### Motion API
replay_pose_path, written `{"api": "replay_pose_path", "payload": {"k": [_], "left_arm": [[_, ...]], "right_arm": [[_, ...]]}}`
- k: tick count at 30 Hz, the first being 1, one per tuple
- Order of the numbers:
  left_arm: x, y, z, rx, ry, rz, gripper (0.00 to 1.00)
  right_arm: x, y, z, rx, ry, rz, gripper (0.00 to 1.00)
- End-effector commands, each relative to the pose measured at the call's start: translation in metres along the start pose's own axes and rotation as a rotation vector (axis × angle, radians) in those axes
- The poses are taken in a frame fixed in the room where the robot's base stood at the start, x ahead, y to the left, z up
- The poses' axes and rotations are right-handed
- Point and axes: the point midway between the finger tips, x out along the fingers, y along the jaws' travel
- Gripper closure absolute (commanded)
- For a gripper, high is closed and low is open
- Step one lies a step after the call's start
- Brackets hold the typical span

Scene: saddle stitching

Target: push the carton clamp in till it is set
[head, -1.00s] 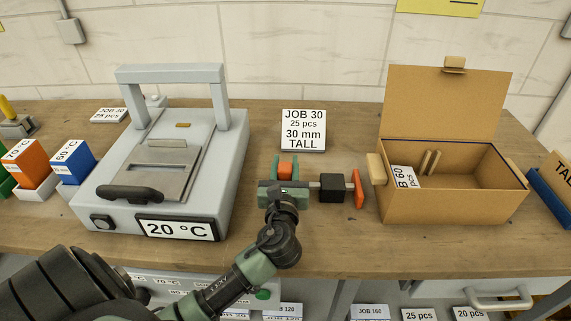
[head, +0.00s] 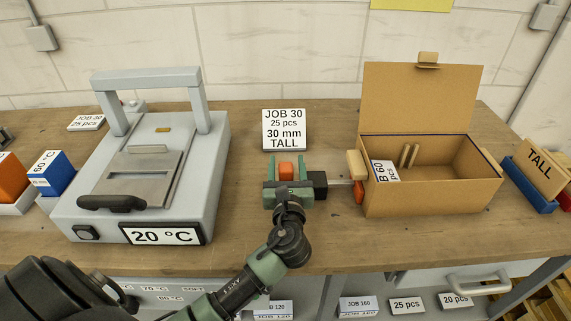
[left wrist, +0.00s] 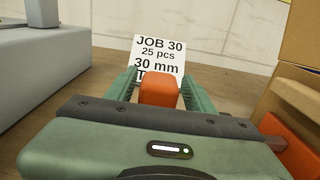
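The carton clamp has an orange knob (head: 286,171), a black guide block (head: 319,186), a grey rod and an orange-red end plate (head: 359,191). My left gripper (head: 286,169) has its green fingers on both sides of the knob and appears shut on it; the knob also shows between them in the left wrist view (left wrist: 159,91). The gripper's right side is close against the guide block and partly covers it. The end plate is at the left wall of the open carton (head: 428,196); I cannot tell whether it presses on it. My right gripper is not in view.
A grey press (head: 150,170) reading 20 °C stands to the left of the gripper. A JOB 30 sign (head: 284,129) stands behind it. A tan wooden block (head: 356,164) is at the carton's left edge. A blue holder (head: 528,183) stands at the right.

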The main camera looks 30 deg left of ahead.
Motion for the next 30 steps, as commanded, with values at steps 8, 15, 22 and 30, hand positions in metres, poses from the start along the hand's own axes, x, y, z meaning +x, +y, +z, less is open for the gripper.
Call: {"api": "replay_pose_path", "payload": {"k": [8,15,22,30], "left_arm": [[-0.008,0.0,-0.001,0.001,0.0,0.001,0.46],[-0.049,0.0,-0.002,-0.001,0.002,-0.001,0.46],[-0.075,-0.001,-0.001,0.0,0.001,0.0,0.46],[-0.078,-0.001,0.0,0.001,-0.001,0.001,0.46]], "right_arm": [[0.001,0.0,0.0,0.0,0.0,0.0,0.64],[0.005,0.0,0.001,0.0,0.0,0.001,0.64],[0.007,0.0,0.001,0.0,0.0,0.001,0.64],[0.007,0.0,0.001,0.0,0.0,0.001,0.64]]}}
